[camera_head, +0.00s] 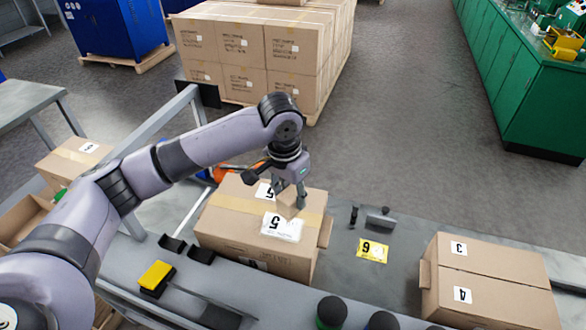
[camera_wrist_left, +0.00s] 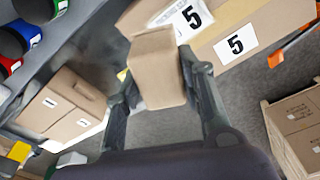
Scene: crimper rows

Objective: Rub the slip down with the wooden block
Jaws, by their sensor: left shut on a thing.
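My left gripper (camera_head: 292,192) is shut on the wooden block (camera_head: 288,206), a plain tan block. It holds the block over the top of a brown carton (camera_head: 225,222). A white slip (camera_head: 281,228) marked 5 lies on the carton top, just below the block in the head view. Another white label (camera_head: 265,191) marked 5 is behind the gripper, partly hidden. In the left wrist view the block (camera_wrist_left: 156,68) sits between the fingers and partly covers one label (camera_wrist_left: 187,18). A second label (camera_wrist_left: 236,43) is clear beside it. I cannot tell whether the block touches the carton.
A carton (camera_head: 492,275) with labels 3 and 4 stands at the right. A yellow card (camera_head: 372,251) marked 6 and a dark stamp-like tool (camera_head: 380,218) lie between the cartons. A yellow-topped item (camera_head: 156,275) and dark round caps (camera_head: 331,310) are near the front.

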